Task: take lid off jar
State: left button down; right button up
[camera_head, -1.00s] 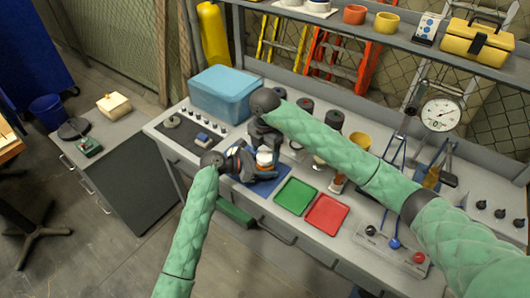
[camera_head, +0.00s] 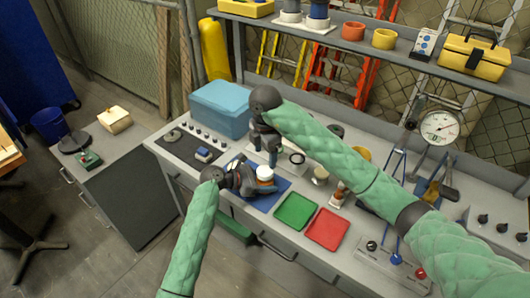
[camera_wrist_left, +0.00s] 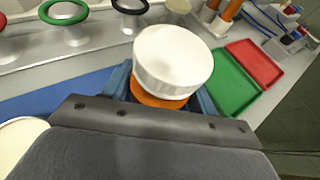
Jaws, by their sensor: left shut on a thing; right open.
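The jar has a white ribbed lid (camera_wrist_left: 172,58) on top and an orange body (camera_wrist_left: 160,100) below it, seen in the left wrist view. The lid also shows in the head view (camera_head: 265,172). My left gripper (camera_head: 255,186) is shut on the jar, with its blue fingers on either side of the orange part under the lid. Most of the jar's body is hidden. My right gripper (camera_head: 266,156) points down just above and behind the lid, with its two fingers apart and nothing visible between them.
A blue mat (camera_head: 275,187) lies below the jar. A green tray (camera_head: 296,211) and a red tray (camera_head: 327,229) lie to its right. A blue box (camera_head: 220,108) stands behind left. Small items and a dial gauge (camera_head: 440,127) are farther right on the bench.

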aim_at(265, 170)
jog(key=shift+f, duration=3.35)
jog(key=c, duration=1)
jog(key=shift+c, duration=0.2)
jog(key=n, duration=0.3)
jog(key=shift+n, duration=0.3)
jog(key=o, duration=1.1)
